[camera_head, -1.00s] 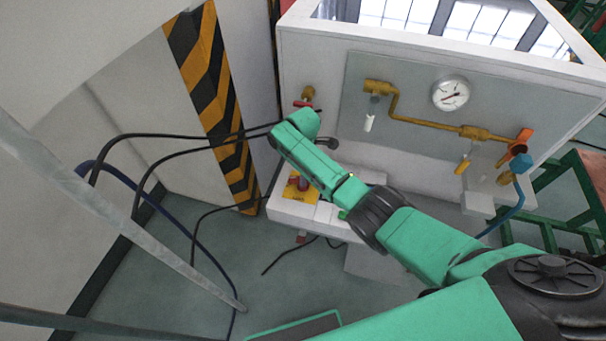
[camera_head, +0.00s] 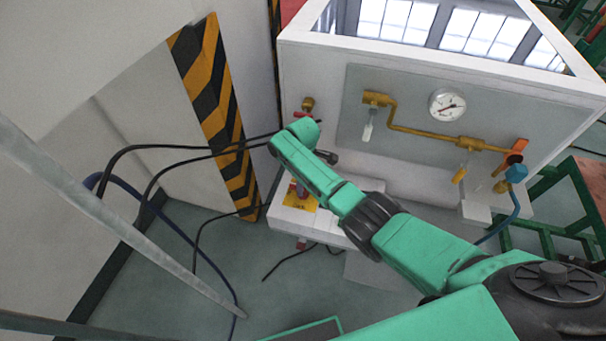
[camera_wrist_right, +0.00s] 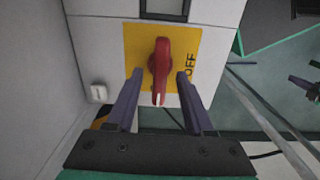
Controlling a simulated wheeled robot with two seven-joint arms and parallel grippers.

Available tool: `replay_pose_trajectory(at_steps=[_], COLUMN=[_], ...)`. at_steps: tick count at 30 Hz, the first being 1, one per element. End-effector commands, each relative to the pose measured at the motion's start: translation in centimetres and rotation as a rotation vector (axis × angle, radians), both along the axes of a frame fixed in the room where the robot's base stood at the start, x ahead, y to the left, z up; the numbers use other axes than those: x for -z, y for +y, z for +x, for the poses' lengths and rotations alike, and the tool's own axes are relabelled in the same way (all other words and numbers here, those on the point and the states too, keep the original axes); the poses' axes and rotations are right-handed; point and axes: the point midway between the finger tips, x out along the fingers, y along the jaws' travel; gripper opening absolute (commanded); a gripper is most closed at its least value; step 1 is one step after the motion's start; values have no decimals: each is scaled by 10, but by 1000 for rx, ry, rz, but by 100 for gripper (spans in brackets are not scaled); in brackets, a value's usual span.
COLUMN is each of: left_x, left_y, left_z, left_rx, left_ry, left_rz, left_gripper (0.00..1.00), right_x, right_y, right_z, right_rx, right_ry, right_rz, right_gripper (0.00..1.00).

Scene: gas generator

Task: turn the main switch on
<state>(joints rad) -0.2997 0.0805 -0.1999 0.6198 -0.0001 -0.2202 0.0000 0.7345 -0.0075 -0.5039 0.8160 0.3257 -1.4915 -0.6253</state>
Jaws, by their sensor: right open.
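The main switch (camera_wrist_right: 160,70) is a red rotary handle on a yellow plate (camera_wrist_right: 187,48) in the right wrist view. Its handle points along the picture's vertical, and the word OFF is printed beside it at the right. My right gripper (camera_wrist_right: 159,77) is open, with one dark finger on each side of the handle and a visible gap to each. In the head view the yellow plate (camera_head: 300,200) shows partly behind my green right arm, on a low ledge of the white cabinet. My right fingers are hidden there.
The white cabinet (camera_head: 300,75) carries a gauge (camera_head: 447,104), brass piping (camera_head: 420,132) and small valves. A black-and-yellow striped post (camera_head: 215,110) stands left of it. Dark cables (camera_head: 165,150) hang across the left side. A green frame (camera_head: 545,210) stands at the right.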

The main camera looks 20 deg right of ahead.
Motion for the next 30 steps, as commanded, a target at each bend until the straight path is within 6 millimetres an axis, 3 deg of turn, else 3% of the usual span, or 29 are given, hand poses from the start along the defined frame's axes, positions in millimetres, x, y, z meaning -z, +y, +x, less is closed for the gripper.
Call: replay_pose_trajectory(at_steps=[8,16,21,30], left_x=[-13,-9,-8,-8], left_y=[0,0,0,0], left_z=[0,0,0,0], left_rx=[0,0,0,0], left_ry=[0,0,0,0], left_rz=[0,0,0,0], left_gripper=[0,0,0,0], right_x=[-61,-125,-141,-141], right_y=[0,0,0,0], right_z=[1,1,0,0], right_rx=[-1,1,1,1], right_ry=[-6,-5,-1,0], right_rz=[1,2,-1,0], right_gripper=[52,52,52,52])
